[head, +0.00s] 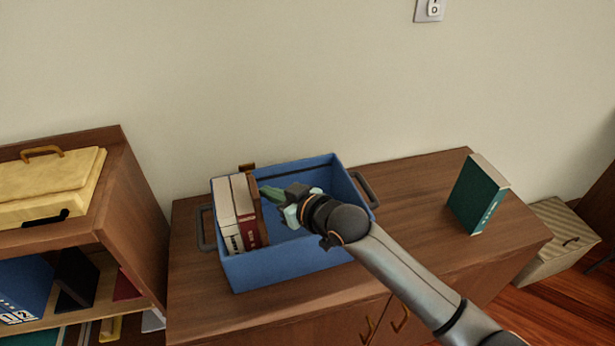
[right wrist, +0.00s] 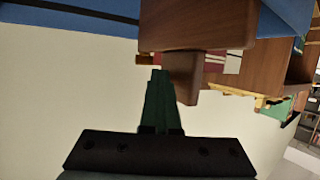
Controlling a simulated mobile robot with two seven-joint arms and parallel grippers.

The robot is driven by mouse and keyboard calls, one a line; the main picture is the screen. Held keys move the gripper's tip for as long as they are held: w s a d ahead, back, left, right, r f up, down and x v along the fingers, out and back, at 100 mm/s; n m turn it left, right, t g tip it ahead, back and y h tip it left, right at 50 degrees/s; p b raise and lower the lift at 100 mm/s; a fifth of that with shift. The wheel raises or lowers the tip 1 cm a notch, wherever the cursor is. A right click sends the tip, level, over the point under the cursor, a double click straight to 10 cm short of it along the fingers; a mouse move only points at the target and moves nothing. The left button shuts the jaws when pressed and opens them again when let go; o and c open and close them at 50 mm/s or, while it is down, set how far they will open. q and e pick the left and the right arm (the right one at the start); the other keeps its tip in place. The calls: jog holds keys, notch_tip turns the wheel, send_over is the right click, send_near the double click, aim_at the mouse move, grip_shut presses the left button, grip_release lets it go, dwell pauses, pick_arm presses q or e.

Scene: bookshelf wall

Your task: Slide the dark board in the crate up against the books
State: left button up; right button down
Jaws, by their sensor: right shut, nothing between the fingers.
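A blue crate (head: 290,265) stands on the wooden cabinet. Books with white and dark red spines (head: 233,215) stand upright at its left end. The dark brown board (head: 256,208) stands upright just right of the books; I cannot tell whether a gap is left between them. My right gripper (head: 266,191) is inside the crate, to the right of the board, with its green fingers shut and empty, pointing left at it. In the right wrist view the fingers (right wrist: 161,95) are close to the board (right wrist: 200,25); contact is unclear. My left gripper is out of view.
A green book (head: 478,196) stands on the right part of the cabinet top (head: 420,190). The crate has grey side handles (head: 366,190). A shelf unit with a yellow box (head: 50,185) is at the left. The crate's right part is free except for my arm.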

jog(key=shift+w+d, duration=0.2)
jog(key=shift+d, duration=0.45)
jog(key=shift+w+d, duration=0.25)
jog(key=shift+d, duration=0.45)
jog(key=shift+w+d, duration=0.2)
jog(key=shift+d, duration=0.45)
jog(key=b+v, duration=0.1)
jog(key=v, duration=1.1)
jog(key=shift+s+d, duration=0.2)
